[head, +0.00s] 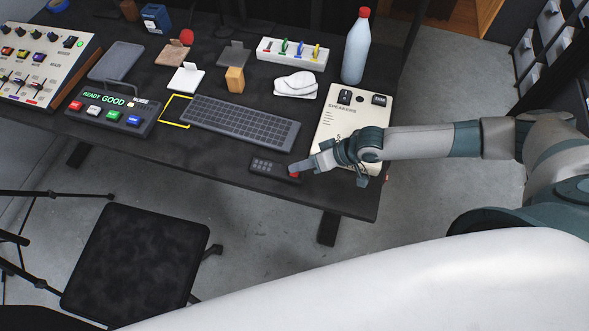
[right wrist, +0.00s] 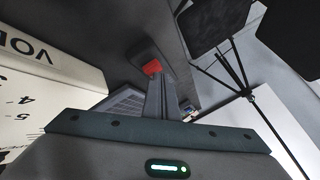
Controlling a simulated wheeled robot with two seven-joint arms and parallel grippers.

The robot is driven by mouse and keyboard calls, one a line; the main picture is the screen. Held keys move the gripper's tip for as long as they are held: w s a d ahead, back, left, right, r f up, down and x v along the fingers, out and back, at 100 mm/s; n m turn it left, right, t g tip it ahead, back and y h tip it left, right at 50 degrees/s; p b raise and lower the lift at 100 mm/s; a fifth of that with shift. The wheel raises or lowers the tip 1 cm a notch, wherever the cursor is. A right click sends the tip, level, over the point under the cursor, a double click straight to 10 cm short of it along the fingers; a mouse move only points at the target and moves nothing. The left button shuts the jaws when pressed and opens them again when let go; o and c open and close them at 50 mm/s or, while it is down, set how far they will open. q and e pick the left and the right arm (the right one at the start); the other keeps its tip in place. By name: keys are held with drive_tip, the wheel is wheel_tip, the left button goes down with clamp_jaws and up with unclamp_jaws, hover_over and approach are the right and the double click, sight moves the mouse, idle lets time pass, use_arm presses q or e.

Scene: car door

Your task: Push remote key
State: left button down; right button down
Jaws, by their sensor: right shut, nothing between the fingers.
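The remote (head: 268,167) is a small dark slab with grey keys and a red key (head: 294,174) at its right end. It lies near the front edge of the desk, below the keyboard. My right gripper (head: 300,168) is shut and empty, its fingertips at the red key. In the right wrist view, the remote (right wrist: 144,52) and its red key (right wrist: 152,68) show just beyond my shut fingertips (right wrist: 157,78). I cannot tell whether the fingertips touch the key or whether it is pressed down. My left gripper is not in view.
The speaker panel (head: 340,112) lies beneath my right forearm. The keyboard (head: 240,122) is behind the remote. A bottle (head: 357,48) stands behind the panel. The "READY GOOD" button box (head: 110,108) is left. A stool (head: 140,260) stands before the desk.

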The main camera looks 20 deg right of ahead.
sight(299, 173)
drive_tip(key=shift+r, duration=0.25)
wheel_tip(299, 173, up, 6)
drive_tip(key=p, duration=0.5)
drive_tip(key=shift+p, duration=0.3)
idle(0.4)
